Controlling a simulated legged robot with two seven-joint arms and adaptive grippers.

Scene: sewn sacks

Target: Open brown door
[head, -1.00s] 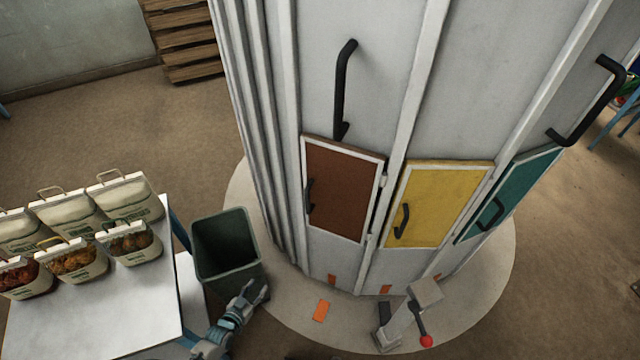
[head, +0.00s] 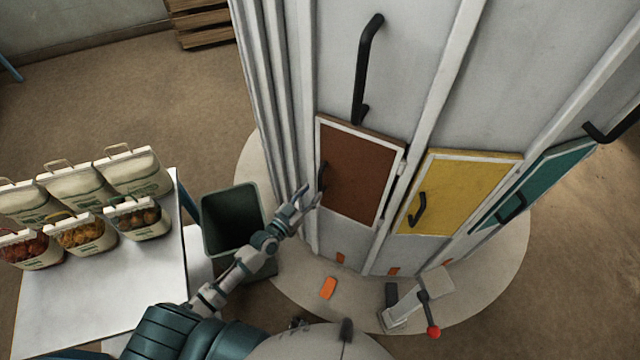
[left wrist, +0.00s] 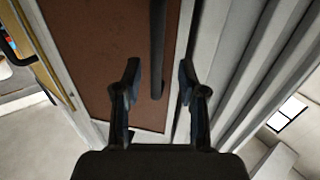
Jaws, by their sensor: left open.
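The brown door (head: 357,175) is a small white-framed panel low on the grey cabinet, and it looks shut. Its black handle (head: 322,176) is a vertical bar near the door's left edge. My left gripper (head: 306,192) is right at this handle, just left of the door. In the left wrist view my left gripper (left wrist: 161,85) is open, and the handle (left wrist: 157,45) hangs down between its two fingers. I cannot tell whether the fingers touch it. The brown door also shows in the left wrist view (left wrist: 100,70). My right gripper is not in view.
A yellow door (head: 460,190) and a teal door (head: 535,185) are to the right. A dark green bin (head: 228,225) stands under my left arm. A table (head: 100,295) with several filled sacks is at left. A grey lever post with a red knob (head: 433,332) stands in front.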

